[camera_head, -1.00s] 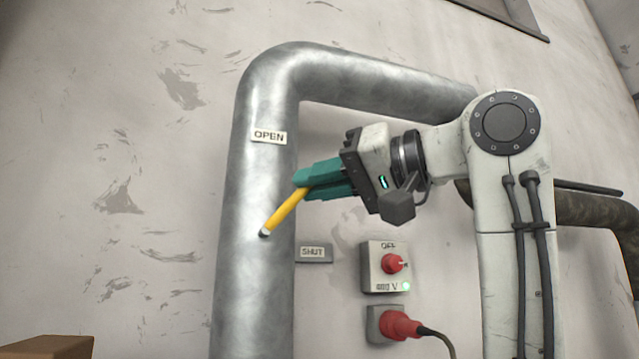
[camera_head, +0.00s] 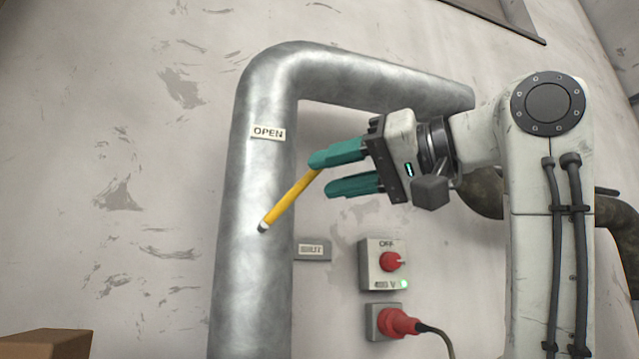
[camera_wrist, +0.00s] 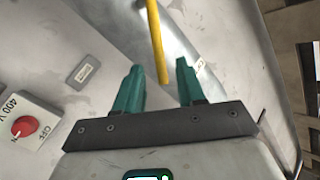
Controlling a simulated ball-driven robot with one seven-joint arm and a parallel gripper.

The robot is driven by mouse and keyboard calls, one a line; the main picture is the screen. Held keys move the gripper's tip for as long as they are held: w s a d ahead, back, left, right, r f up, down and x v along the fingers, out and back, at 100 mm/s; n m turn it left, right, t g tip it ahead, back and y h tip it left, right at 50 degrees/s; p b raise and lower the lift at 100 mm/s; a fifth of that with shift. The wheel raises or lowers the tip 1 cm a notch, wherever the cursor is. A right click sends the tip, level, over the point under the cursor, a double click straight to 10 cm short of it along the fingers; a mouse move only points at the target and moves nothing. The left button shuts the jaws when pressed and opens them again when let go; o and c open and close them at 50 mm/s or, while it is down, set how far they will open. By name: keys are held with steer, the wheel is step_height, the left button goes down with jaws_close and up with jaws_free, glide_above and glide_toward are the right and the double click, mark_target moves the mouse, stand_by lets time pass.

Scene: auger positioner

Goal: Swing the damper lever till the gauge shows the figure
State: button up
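The yellow damper lever (camera_head: 288,203) rises up and to the right from its dark pivot end on the grey metal pipe. It points between the OPEN label (camera_head: 268,133) and the SHUT label (camera_head: 312,250). My gripper (camera_head: 319,175) is open, its two teal fingers spread at the lever's free end. In the wrist view the lever (camera_wrist: 156,40) reaches down between the fingertips (camera_wrist: 160,66), with gaps visible on both sides. Whether a finger touches it cannot be told. No gauge is visible in either view.
The pipe (camera_head: 255,190) runs up the wall and bends right behind my arm. A switch box with a red knob (camera_head: 389,262) and a red plug with a cable (camera_head: 398,322) sit below my gripper. A brown box (camera_head: 45,343) is at the lower left.

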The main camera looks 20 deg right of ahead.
steer(key=b+v, duration=0.2)
steer(key=v, duration=0.5)
steer(key=shift+s+d, duration=0.2)
steer(key=shift+s, duration=0.1)
